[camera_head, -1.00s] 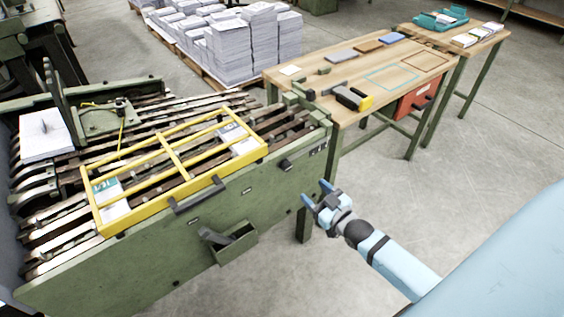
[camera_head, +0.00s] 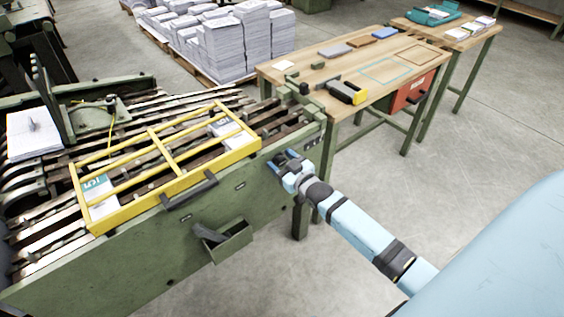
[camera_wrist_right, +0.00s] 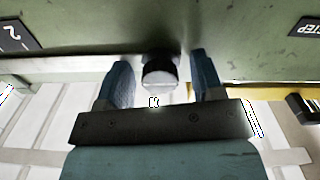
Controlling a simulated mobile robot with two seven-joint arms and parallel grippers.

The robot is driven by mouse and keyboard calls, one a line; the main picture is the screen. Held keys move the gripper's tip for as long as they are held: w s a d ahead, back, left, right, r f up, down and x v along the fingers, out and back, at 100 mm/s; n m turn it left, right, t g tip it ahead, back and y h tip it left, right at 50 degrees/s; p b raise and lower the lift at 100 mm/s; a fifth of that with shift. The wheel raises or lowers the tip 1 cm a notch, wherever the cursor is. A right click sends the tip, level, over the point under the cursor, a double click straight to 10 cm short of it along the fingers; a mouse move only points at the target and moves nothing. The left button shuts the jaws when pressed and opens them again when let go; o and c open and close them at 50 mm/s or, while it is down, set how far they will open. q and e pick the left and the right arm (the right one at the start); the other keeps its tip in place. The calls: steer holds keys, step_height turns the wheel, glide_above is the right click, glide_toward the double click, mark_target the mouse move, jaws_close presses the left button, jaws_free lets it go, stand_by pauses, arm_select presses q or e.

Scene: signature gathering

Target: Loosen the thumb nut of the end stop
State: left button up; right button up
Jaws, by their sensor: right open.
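My right gripper (camera_head: 279,164) is at the front panel of the green machine, near its right end. In the right wrist view its blue fingers (camera_wrist_right: 160,75) are open on either side of a dark round knob (camera_wrist_right: 159,68) with a pale end face. I see gaps on both sides, so it is not gripped. I cannot tell whether this knob is the end stop's thumb nut. A green bracket (camera_head: 92,122) with a small dark knob (camera_head: 111,99) stands on the machine's slatted top, far from the gripper. My left gripper is not in view.
A yellow frame guard (camera_head: 150,143) with a black handle lies over the slats, with printed sheets beneath. A small green open box (camera_head: 232,243) hangs on the front panel. A wooden table (camera_head: 325,68) stands behind to the right. The floor at right is clear.

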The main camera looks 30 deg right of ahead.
steer(key=shift+c, duration=0.4)
steer(key=c, duration=0.8)
steer(key=shift+c, duration=0.2)
